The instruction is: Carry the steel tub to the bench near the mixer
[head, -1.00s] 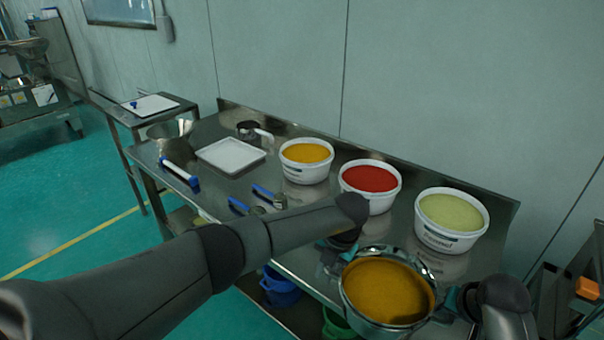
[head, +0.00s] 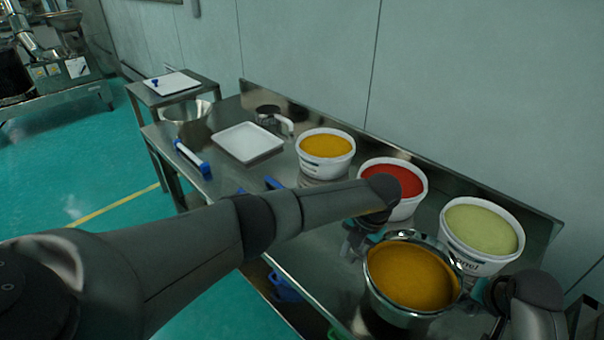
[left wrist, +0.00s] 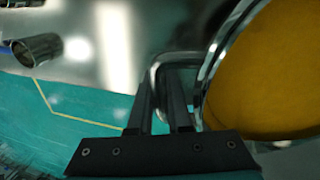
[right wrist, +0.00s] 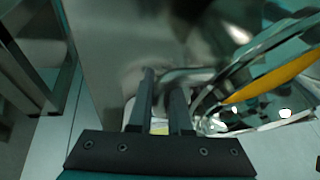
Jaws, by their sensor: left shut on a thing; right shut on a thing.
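The steel tub (head: 412,276) is full of an orange-yellow powder and is held at the near right of the head view. My left gripper (head: 362,238) is shut on the tub's left handle, which the left wrist view shows as a wire loop between the fingers (left wrist: 165,105). My right gripper (head: 480,292) is shut on the opposite handle, also seen in the right wrist view (right wrist: 160,100). The tub is roughly level, in front of the bench's near edge. The mixer (head: 50,60) appears to be the steel machine at the far upper left.
The steel bench (head: 225,190) holds white buckets of orange (head: 325,170), red (head: 415,207) and pale green (head: 455,255) powder. A white tray (head: 247,143) and a steel bowl (head: 187,113) stand farther left. A small table (head: 210,90) is beyond. Green floor (head: 60,170) is open at left.

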